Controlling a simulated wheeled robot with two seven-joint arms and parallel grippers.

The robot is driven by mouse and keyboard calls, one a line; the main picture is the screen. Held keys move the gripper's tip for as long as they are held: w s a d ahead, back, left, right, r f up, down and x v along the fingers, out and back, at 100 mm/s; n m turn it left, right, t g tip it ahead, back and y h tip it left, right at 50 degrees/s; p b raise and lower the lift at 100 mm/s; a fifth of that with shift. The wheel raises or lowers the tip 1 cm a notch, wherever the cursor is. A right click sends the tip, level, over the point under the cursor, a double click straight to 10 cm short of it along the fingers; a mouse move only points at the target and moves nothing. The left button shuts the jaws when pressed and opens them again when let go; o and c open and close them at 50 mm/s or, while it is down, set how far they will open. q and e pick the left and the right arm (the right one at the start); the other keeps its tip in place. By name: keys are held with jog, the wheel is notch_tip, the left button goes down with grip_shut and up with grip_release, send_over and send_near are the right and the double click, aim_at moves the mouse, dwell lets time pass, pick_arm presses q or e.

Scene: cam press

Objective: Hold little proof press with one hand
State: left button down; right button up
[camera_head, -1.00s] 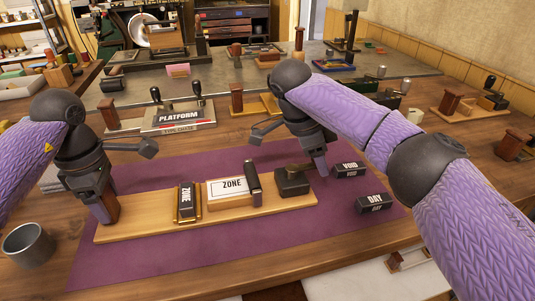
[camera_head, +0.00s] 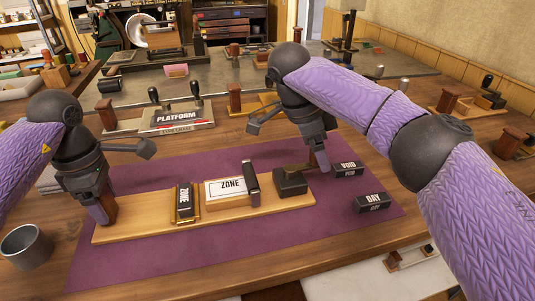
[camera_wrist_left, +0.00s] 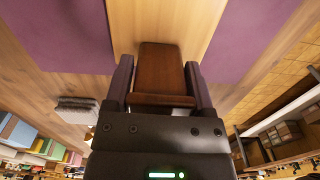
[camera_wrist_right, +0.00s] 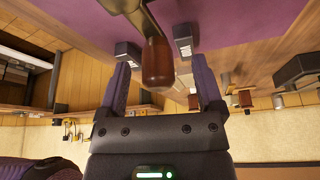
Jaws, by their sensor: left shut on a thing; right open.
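The little proof press (camera_head: 150,228) is a long light wooden board on a purple mat, with a brown wooden block at its left end. My left gripper (camera_head: 103,215) is shut on that brown block (camera_wrist_left: 160,72), which sits between its fingers in the left wrist view. The board bears a ZONE type block (camera_head: 185,202), a white ZONE card (camera_head: 228,188) with a black roller (camera_head: 252,184), and a dark block (camera_head: 291,183) with a lever at the right end. My right gripper (camera_head: 318,160) is open; in the right wrist view the lever's brown handle (camera_wrist_right: 157,62) shows between its fingers.
Black VOID (camera_head: 347,169) and DAY (camera_head: 372,203) blocks lie on the purple mat (camera_head: 250,245) right of the board. A grey cup (camera_head: 27,247) stands at the left. A PLATFORM chase (camera_head: 177,120) stands behind. The front of the mat is clear.

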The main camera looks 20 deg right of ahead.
jog(key=shift+r, duration=1.8)
jog(key=v, duration=0.5)
